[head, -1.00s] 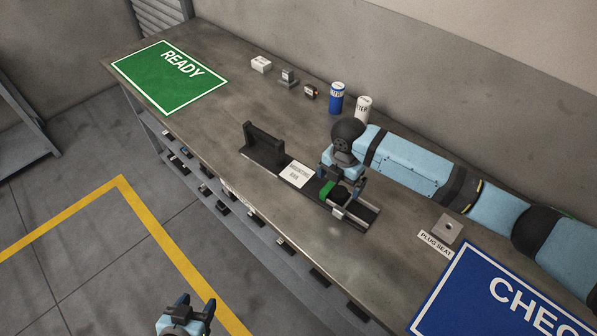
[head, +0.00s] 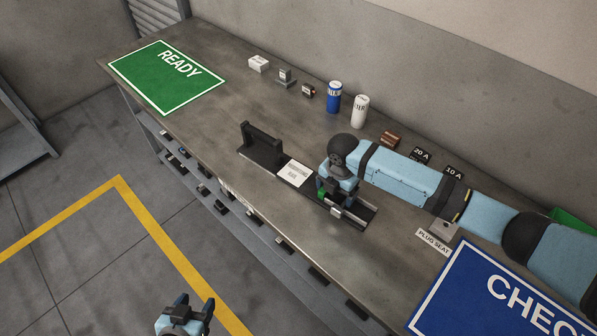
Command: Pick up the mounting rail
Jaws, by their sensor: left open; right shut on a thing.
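The mounting rail (head: 360,217) is a dark, narrow strip with pale metal edges, lying lengthwise on the grey workbench (head: 220,125). A white label plate (head: 293,174) and an upright black handle-like bracket (head: 262,140) are in line with it on the left. A small silver block (head: 336,211) sits on it. My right gripper (head: 328,193) is low over the rail, shut on a small green and black block (head: 321,194); the jaws hide most of it. My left gripper (head: 193,312) is open and empty over the floor in front of the bench.
A blue can (head: 334,96), a white can (head: 359,110) and small parts stand along the back. The plug seat (head: 443,231) is partly under my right arm. A green READY mat (head: 167,75) and blue CHECK mat (head: 500,295) lie at the ends. The bench front is clear.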

